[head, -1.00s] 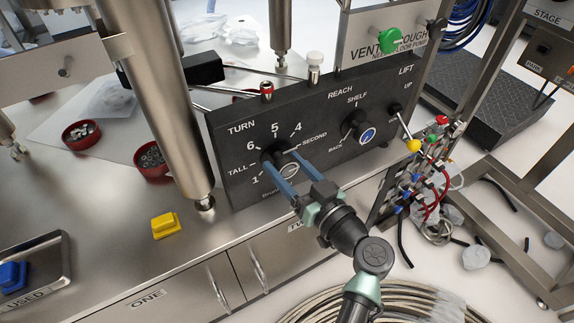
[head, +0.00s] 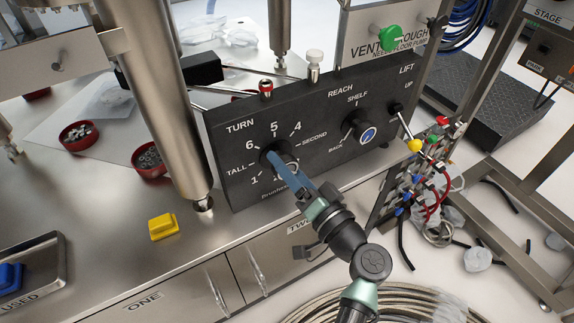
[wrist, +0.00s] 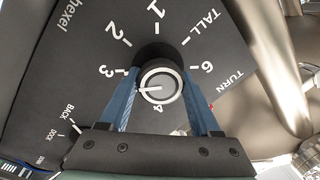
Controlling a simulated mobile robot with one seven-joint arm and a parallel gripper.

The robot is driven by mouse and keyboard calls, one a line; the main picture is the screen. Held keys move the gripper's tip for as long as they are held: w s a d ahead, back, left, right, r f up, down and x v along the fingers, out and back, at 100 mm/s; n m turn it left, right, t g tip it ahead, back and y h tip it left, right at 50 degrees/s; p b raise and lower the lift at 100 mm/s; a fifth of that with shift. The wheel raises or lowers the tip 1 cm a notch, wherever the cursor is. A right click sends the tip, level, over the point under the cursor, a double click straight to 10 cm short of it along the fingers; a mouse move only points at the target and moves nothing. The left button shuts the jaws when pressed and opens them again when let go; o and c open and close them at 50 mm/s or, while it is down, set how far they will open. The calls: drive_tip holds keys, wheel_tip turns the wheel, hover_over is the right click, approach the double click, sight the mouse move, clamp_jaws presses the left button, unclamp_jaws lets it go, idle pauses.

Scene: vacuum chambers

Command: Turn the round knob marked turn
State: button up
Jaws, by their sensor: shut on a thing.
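The round knob (head: 293,168) under the word TURN sticks out of the black panel (head: 320,125), ringed by numbers. In the wrist view the knob (wrist: 158,86) has a white-rimmed grey face with a short white mark pointing left in the picture. My gripper (head: 280,160) reaches it from the front right. In the wrist view the two blue fingers of my gripper (wrist: 161,82) are on opposite sides of the knob, shut on it. In the head view the fingers partly hide the knob and some lower numbers.
To the right on the panel are the REACH knob (head: 366,134) and the LIFT lever with a yellow ball (head: 414,146). A thick metal column (head: 170,110) stands left of the panel. A yellow block (head: 163,227) lies on the steel bench (head: 110,260).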

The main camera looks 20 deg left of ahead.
drive_tip(key=m+p, duration=0.1)
drive_tip(key=m, duration=0.3)
drive_tip(key=shift+m, duration=0.4)
drive_tip(key=m+t+p, duration=0.1)
drive_tip(key=m+p, duration=0.1)
drive_tip(key=m, duration=0.3)
drive_tip(key=shift+m, duration=0.3)
drive_tip(key=o, duration=1.4)
drive_tip(key=shift+c, duration=0.2)
drive_tip(key=shift+s+d+h, duration=0.1)
drive_tip(key=shift+h, duration=0.2)
drive_tip(key=p+v, duration=0.1)
drive_tip(key=v, duration=1.1)
drive_tip(key=shift+s+d, duration=0.25)
drive_tip(key=shift+f, duration=0.15)
